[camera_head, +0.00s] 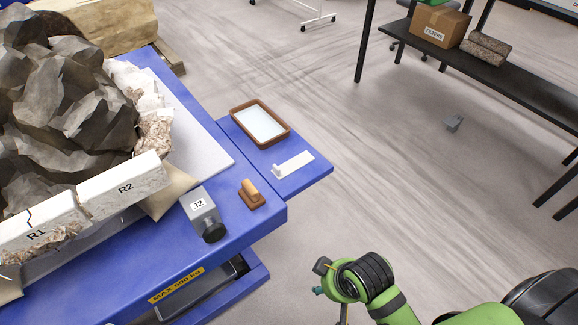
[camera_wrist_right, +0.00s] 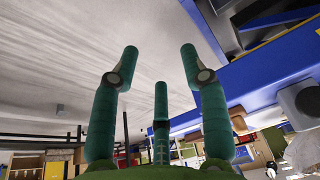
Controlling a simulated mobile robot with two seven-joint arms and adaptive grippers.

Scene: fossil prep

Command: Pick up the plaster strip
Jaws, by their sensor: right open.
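The plaster strip (camera_head: 294,165) is a flat white piece with a small raised block at its left end. It lies on the blue side shelf, in front of the brown tray of pale liquid (camera_head: 287,139). My right gripper (camera_head: 321,279) is in the lower middle of the head view, beyond the shelf's front edge and apart from the strip. In the right wrist view its green fingers (camera_wrist_right: 160,55) are spread with nothing between them. I cannot make out the strip in that view. My left gripper is not in view.
A large rock with plaster blocks R1 and R2 (camera_head: 124,186) fills the left. Open floor lies right of the shelf.

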